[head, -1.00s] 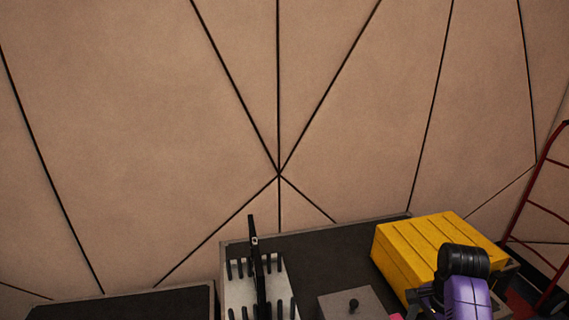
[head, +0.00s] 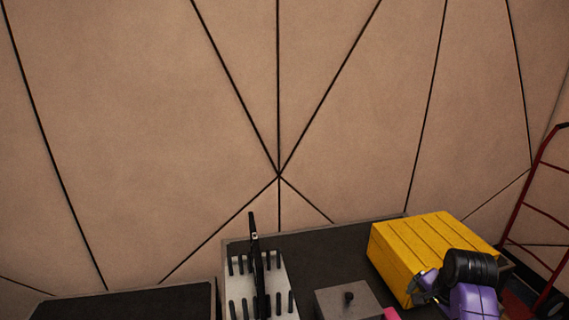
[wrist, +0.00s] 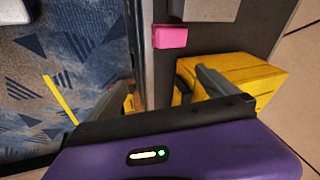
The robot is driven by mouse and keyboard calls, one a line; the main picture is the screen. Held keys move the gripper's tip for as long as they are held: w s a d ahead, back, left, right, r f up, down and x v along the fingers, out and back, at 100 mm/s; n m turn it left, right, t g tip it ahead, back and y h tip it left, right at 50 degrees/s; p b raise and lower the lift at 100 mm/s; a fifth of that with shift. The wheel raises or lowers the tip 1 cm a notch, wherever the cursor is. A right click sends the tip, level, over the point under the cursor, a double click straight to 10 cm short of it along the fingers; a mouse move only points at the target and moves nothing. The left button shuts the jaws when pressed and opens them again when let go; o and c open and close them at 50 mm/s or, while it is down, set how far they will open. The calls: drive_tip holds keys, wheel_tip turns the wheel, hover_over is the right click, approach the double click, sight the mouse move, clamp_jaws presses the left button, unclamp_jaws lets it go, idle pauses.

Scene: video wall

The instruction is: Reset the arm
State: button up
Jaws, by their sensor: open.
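My purple and black arm shows at the bottom right of the head view, in front of the yellow case. My gripper (wrist: 165,88) shows in the wrist view with its two grey fingers spread apart and nothing between them. The right finger overlaps the yellow case (wrist: 250,75) in that view. The left finger lies over the edge of the dark counter. In the head view the fingers are mostly hidden behind the arm.
The yellow case (head: 425,245) stands on a dark counter (head: 330,240). A peg rack (head: 240,290) with an upright black piece, a grey knobbed box (head: 345,302) and a pink block (head: 391,314) are there too. A red hand truck (head: 530,195) stands at right. Patterned carpet (wrist: 60,70) shows beside the counter.

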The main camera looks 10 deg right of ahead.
drive_tip(key=s+a+r+n+t+h, duration=0.1)
drive_tip(key=s+a+r+n+t, duration=0.2)
drive_tip(key=s+a+n+t, duration=0.4)
drive_tip(key=s+a+r+n+t+h, duration=0.1)
drive_tip(key=s+a+r+n+t, duration=0.35)
drive_tip(key=s+a, duration=0.35)
drive_tip(key=s+a+r+n+y, duration=0.1)
drive_tip(key=s+a, duration=0.4)
drive_tip(key=s, duration=0.6)
drive_tip(key=s+a+r+n+y, duration=0.1)
drive_tip(key=s+a, duration=0.4)
drive_tip(key=s, duration=0.7)
drive_tip(key=shift+s+r+n+y, duration=0.25)
drive_tip(key=shift+n+y, duration=0.5)
drive_tip(key=shift+y, duration=0.15)
